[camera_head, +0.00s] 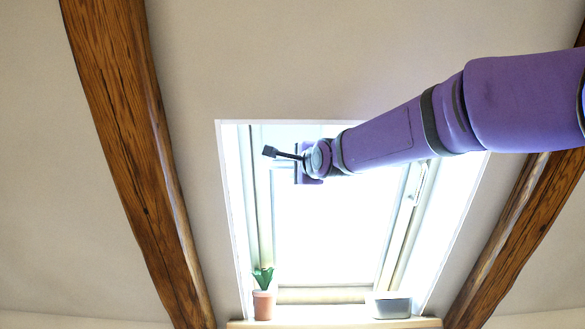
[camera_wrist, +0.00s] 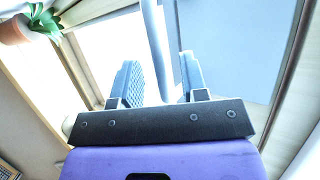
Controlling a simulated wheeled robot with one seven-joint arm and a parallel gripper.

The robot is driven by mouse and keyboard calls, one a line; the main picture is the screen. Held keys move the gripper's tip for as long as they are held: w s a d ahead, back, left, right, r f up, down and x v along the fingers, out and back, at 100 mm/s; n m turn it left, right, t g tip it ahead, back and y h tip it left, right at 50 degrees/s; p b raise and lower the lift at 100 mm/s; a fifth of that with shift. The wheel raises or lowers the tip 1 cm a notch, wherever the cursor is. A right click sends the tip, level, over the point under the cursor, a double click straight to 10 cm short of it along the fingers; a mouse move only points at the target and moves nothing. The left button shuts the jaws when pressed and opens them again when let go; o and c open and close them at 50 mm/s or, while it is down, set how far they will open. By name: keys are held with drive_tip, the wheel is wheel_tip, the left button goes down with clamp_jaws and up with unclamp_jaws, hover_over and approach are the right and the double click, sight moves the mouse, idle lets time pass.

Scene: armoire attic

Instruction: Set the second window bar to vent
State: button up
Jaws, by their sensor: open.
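The skylight window (camera_head: 335,225) is set in the sloped ceiling, bright with light. A pale window bar (camera_wrist: 156,35) runs between my gripper's two fingers in the wrist view; in the head view the arm and glare mostly hide it. My gripper (camera_head: 275,154) is at the window's upper left, and it also shows in the wrist view (camera_wrist: 159,68). Its fingers are open, one on each side of the bar. The right finger is closer to the bar; I cannot tell whether it touches. The bar's setting is not readable.
A potted plant (camera_head: 262,304) stands at the left of the window ledge (camera_head: 330,323), and a grey planter (camera_head: 390,307) at its right. A left wooden beam (camera_head: 135,150) and a right wooden beam (camera_head: 510,235) flank the window. The middle of the opening is clear.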

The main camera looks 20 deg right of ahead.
drive_tip(key=shift+x, duration=1.35)
drive_tip(key=shift+w, duration=0.1)
clamp_jaws()
